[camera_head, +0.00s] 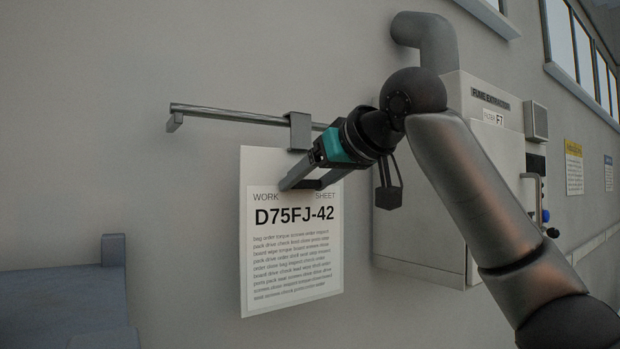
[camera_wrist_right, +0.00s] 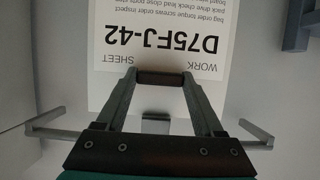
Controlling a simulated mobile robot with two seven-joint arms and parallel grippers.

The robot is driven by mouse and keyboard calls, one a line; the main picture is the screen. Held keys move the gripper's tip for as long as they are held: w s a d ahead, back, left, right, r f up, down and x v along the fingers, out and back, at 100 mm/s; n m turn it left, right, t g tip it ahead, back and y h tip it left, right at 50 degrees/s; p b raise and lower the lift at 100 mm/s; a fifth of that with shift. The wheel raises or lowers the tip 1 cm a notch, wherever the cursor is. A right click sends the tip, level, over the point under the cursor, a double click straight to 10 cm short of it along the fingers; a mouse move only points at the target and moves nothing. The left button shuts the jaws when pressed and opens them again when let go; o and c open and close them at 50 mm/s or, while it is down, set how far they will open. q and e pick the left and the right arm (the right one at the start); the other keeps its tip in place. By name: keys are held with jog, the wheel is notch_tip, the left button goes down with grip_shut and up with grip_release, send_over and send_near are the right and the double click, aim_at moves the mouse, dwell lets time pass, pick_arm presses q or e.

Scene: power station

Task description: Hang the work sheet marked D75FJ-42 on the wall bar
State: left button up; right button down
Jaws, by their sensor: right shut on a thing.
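The white work sheet (camera_head: 292,245) marked D75FJ-42 is upright in front of the wall, and its upper part shows upside down in the wrist view (camera_wrist_right: 185,25). A grey hook (camera_head: 300,131) rises from its top edge and overlaps the wall bar (camera_head: 235,114); I cannot tell whether it rests on the bar. My right gripper (camera_head: 304,186) reaches in from the right at the sheet's upper part. Its fingers are shut on a dark cylindrical grip (camera_wrist_right: 160,77) at the sheet's top. My left gripper is in neither view.
A fume extraction cabinet (camera_head: 450,225) with a pipe on top stands on the wall to the right, close behind my right arm. A blue-grey piece of furniture (camera_head: 65,295) is at the lower left. The wall left of the sheet is clear.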

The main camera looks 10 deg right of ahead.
grip_release()
dwell(0.3)
jog(key=b+v, duration=0.3)
jog(key=v, duration=1.2)
jog(key=shift+s+b, duration=0.15)
jog(key=shift+b, duration=0.25)
jog(key=shift+d, duration=0.1)
